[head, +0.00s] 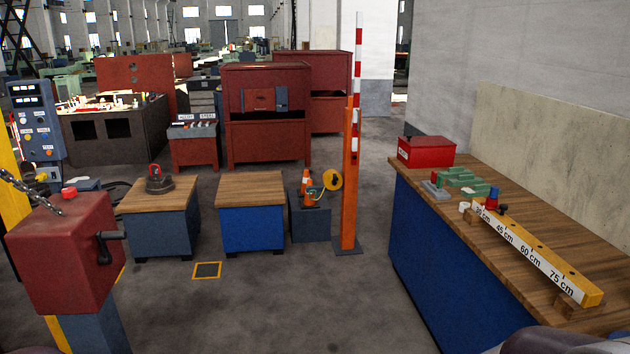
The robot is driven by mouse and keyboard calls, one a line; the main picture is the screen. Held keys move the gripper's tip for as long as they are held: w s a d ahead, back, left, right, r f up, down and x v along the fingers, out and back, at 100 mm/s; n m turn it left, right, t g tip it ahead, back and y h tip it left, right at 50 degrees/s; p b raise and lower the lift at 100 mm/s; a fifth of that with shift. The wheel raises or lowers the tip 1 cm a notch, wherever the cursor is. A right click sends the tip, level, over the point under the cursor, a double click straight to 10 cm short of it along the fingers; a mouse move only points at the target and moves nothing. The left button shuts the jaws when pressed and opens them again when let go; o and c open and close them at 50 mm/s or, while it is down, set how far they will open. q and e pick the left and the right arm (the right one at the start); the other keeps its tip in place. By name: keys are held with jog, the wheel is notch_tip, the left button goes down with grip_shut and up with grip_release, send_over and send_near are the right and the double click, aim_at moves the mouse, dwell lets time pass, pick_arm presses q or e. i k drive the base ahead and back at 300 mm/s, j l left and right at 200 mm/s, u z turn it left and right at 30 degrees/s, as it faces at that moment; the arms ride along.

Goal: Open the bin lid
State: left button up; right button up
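No container in view is clearly marked as the bin. A small red box (426,152) with a closed-looking top stands at the far left end of the workbench on the right. A red floor container (194,152) with a labelled top edge stands at the back left; its contents show as dark and grey shapes. I cannot tell which of these is the bin. Neither of my grippers shows.
The wooden workbench (487,190) carries a yellow measuring bar (540,262) and green blocks (460,180). An orange post (350,180) stands mid-floor. A red crank box (60,250) is near left. Two wood-topped cabinets (251,228) (160,234) stand ahead. Floor (300,300) between is clear.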

aim_at(436, 140)
jog(key=i+z, duration=0.15)
jog(key=i, duration=0.35)
jog(key=i+z, duration=0.1)
jog(key=i, duration=0.4)
jog(key=i+j+z, duration=0.15)
jog(key=i, duration=0.35)
jog(key=i+j+z, duration=0.1)
jog(key=i, duration=0.4)
jog(key=i+j+z, duration=0.15)
jog(key=i, duration=2.15)
jog(key=i+z, duration=0.95)
